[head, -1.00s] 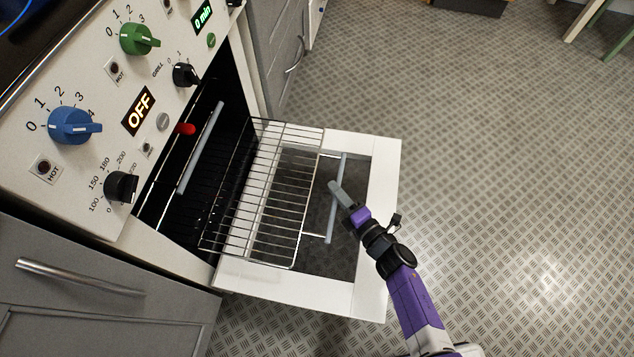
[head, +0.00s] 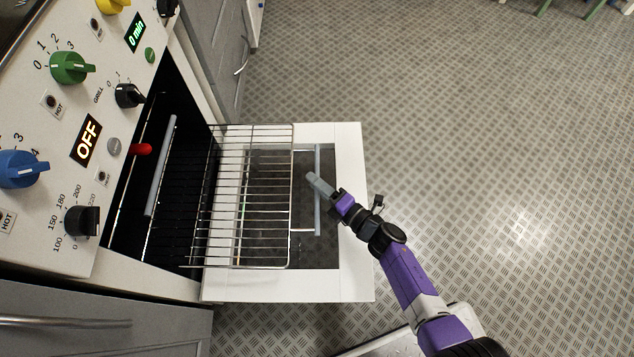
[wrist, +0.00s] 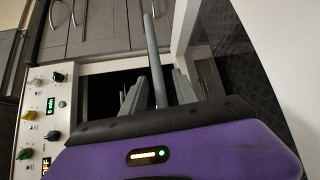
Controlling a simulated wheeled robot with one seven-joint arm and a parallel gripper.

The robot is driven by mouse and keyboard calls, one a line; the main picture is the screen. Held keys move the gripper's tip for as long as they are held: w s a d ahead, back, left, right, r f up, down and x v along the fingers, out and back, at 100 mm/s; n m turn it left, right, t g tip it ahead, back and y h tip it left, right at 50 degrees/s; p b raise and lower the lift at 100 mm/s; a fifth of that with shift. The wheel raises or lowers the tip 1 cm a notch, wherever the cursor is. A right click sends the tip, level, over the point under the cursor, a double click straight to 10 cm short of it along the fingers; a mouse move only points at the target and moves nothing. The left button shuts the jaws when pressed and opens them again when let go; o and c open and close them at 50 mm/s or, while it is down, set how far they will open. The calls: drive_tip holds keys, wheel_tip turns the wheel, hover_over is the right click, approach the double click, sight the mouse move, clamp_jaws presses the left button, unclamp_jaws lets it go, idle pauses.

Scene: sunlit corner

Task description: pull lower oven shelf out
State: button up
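The oven's drop-down door (head: 345,280) is open and lies level. The lower shelf, a wire rack (head: 255,195), extends partly out over the door. Its rear part lies inside the dark cavity. A grey handle bar (head: 317,218) is joined to the rack's front by thin rods. My gripper (head: 320,185) is at the middle of this bar, reaching in from the lower right. In the wrist view the bar (wrist: 151,35) passes between the two grey fingers (wrist: 157,88), which are close on both sides of it. The exact contact is partly hidden.
A second grey handle (head: 160,165) shows inside the cavity, with a red knob-like piece (head: 141,149) near it. The control panel (head: 65,150) is at the left. Grey cabinets (head: 100,320) flank the oven. The patterned floor (head: 480,150) to the right is clear.

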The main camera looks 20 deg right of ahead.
drive_tip(key=p+v, duration=0.2)
drive_tip(key=v, duration=0.6)
drive_tip(key=shift+w, duration=0.1)
idle(0.5)
